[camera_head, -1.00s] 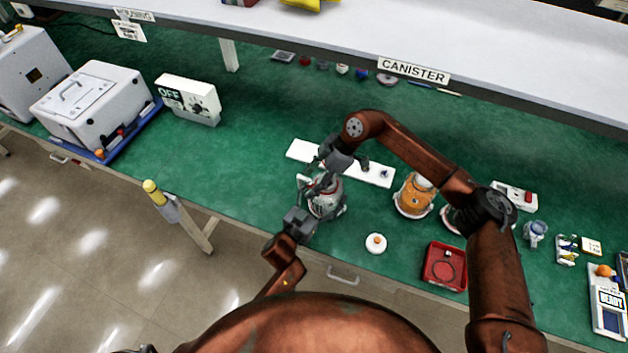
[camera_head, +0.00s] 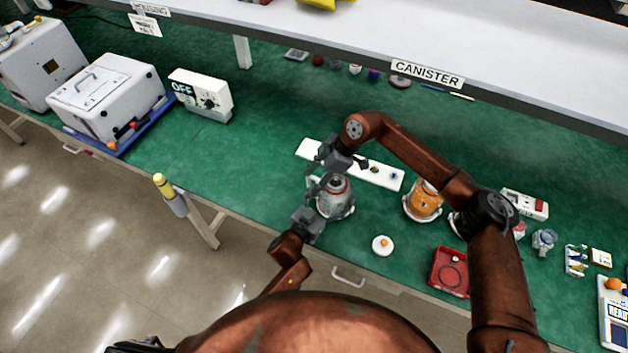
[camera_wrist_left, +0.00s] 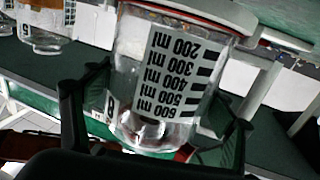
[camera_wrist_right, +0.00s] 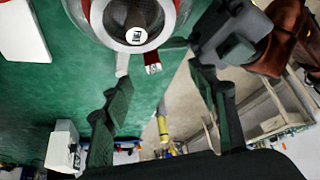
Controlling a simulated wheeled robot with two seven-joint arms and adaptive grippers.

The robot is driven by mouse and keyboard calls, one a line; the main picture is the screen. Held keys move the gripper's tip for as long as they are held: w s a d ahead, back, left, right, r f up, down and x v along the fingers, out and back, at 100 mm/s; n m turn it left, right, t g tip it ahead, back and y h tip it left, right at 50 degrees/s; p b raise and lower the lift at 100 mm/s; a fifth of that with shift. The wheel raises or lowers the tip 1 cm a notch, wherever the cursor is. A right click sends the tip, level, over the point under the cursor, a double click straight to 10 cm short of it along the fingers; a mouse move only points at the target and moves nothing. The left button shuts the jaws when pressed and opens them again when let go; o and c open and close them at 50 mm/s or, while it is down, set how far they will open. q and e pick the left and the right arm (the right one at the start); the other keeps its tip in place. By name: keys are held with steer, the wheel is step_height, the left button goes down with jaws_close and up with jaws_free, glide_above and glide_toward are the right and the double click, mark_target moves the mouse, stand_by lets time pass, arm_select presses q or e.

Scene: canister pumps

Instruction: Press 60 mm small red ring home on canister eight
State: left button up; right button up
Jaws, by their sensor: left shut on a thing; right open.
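Canister eight (camera_head: 336,200) is a clear vessel standing on the green bench. In the left wrist view it (camera_wrist_left: 165,85) shows millilitre marks and an 8 label. My left gripper (camera_head: 312,222) is shut on its side. A red ring (camera_wrist_right: 97,32) shows around its round top in the right wrist view, and a red band (camera_wrist_left: 185,13) shows in the left wrist view. I cannot tell how deep the ring sits. My right gripper (camera_wrist_right: 162,78) is open and empty beside the canister top, with its fingers wide apart.
An orange canister (camera_head: 422,202) stands to the right. A white disc with an orange knob (camera_head: 382,246) lies in front. A red tray (camera_head: 448,286) holds a dark loop. A white strip (camera_head: 385,178) lies behind. The shelf (camera_head: 500,60) overhangs the back.

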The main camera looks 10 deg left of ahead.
arm_select(q)
steer(key=shift+f, duration=0.15)
arm_select(e)
steer(key=shift+r, duration=0.1)
step_height(320, 180, up, 7)
steer(key=shift+r, duration=0.15)
stand_by(1.1)
arm_select(q)
steer(key=o, duration=1.4)
